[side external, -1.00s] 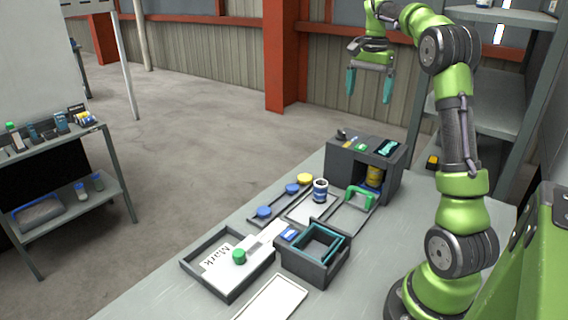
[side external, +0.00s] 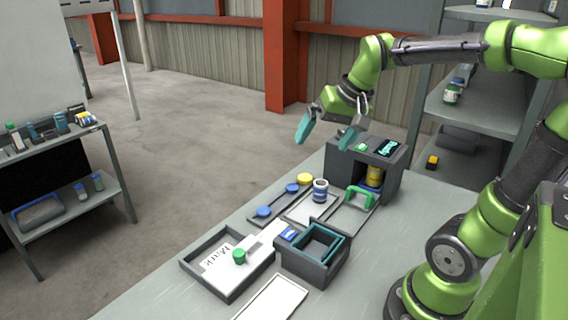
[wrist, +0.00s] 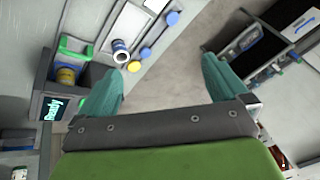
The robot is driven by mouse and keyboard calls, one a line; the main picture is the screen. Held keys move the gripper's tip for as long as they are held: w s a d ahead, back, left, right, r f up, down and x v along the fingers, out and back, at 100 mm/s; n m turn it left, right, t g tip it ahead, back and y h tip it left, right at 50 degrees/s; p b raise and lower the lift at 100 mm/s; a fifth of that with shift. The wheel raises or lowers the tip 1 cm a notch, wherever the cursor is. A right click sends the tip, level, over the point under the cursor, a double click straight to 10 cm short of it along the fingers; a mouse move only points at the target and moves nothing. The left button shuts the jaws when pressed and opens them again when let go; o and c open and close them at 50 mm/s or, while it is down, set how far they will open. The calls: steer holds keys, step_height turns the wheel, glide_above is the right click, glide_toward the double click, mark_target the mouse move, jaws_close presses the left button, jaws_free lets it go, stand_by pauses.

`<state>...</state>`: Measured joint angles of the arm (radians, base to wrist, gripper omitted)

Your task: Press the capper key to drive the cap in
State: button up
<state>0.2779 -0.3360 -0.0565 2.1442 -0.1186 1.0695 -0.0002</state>
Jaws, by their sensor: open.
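The capper is a dark grey box (side external: 337,160) at the far end of the bench. A screen (side external: 388,148), reading "Ready" in the wrist view (wrist: 54,109), and a small green key (side external: 361,147) are on its top. A yellow container with blue at its base (side external: 374,177) stands inside its opening; it also shows in the wrist view (wrist: 66,75). Whether it bears a cap is hidden. My gripper (side external: 325,138) is open and empty, tilted above and left of the capper top. Its right finger overlaps the top's left part in the side view. Contact is not evident.
A green handle (side external: 361,193) stands in front of the capper. A blue-and-white jar (side external: 320,191) and blue and yellow caps (side external: 305,179) stand left of it. A teal-lined dark bin (side external: 330,270) and a tray (side external: 232,294) are nearer. Air left of the capper is free.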

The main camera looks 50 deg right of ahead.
steer(key=s+a+f+n+t+y, duration=0.1)
steer(key=s+a+n+t+y, duration=0.1)
steer(key=s+a+n, duration=0.2)
steer(key=shift+s+a+f, duration=0.35)
steer(key=shift+s+a, duration=1.15)
steer(key=shift+a, duration=2.05)
